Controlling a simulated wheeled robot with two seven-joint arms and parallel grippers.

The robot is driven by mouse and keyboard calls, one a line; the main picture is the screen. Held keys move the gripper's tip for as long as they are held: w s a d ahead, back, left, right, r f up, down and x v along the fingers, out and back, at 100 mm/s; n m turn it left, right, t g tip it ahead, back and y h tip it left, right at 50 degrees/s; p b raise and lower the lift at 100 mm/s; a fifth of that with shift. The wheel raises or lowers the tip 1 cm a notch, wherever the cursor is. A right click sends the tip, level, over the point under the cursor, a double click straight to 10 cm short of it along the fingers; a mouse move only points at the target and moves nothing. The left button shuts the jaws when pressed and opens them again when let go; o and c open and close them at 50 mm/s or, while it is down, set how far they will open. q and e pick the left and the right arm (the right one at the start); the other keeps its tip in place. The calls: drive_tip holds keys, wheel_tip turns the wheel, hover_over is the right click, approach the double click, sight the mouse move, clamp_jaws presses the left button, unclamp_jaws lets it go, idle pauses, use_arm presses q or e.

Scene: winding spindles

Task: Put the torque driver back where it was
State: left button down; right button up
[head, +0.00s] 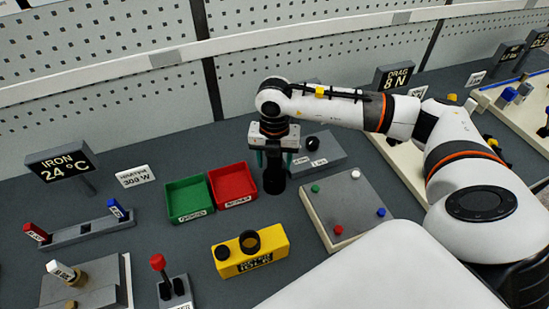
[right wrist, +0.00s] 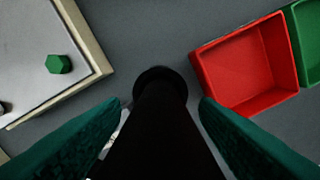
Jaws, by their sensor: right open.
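A black upright cylindrical tool, which looks like the torque driver (head: 274,180), stands on the grey table just right of the red bin. My right gripper (head: 274,160) is directly over it, pointing down, with its green-padded fingers on either side of its upper part. In the right wrist view the black driver (right wrist: 165,115) runs down between the two open fingers, its round foot on the table. A grey block (head: 322,152) with a black knob and small labels is just behind and right of the gripper. My left gripper is not in view.
A red bin (head: 251,194) and a green bin (head: 170,202) stand to the left. A pale board (head: 331,232) with coloured pegs lies to the right. A yellow block (head: 272,262) is in front. Signs, including "IRON 24 °C" (head: 66,170), stand around.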

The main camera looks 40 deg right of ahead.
drive_tip(key=shift+r, duration=0.15)
wheel_tip(320, 180, up, 12)
drive_tip(key=b, duration=0.2)
drive_tip(key=shift+b, duration=0.3)
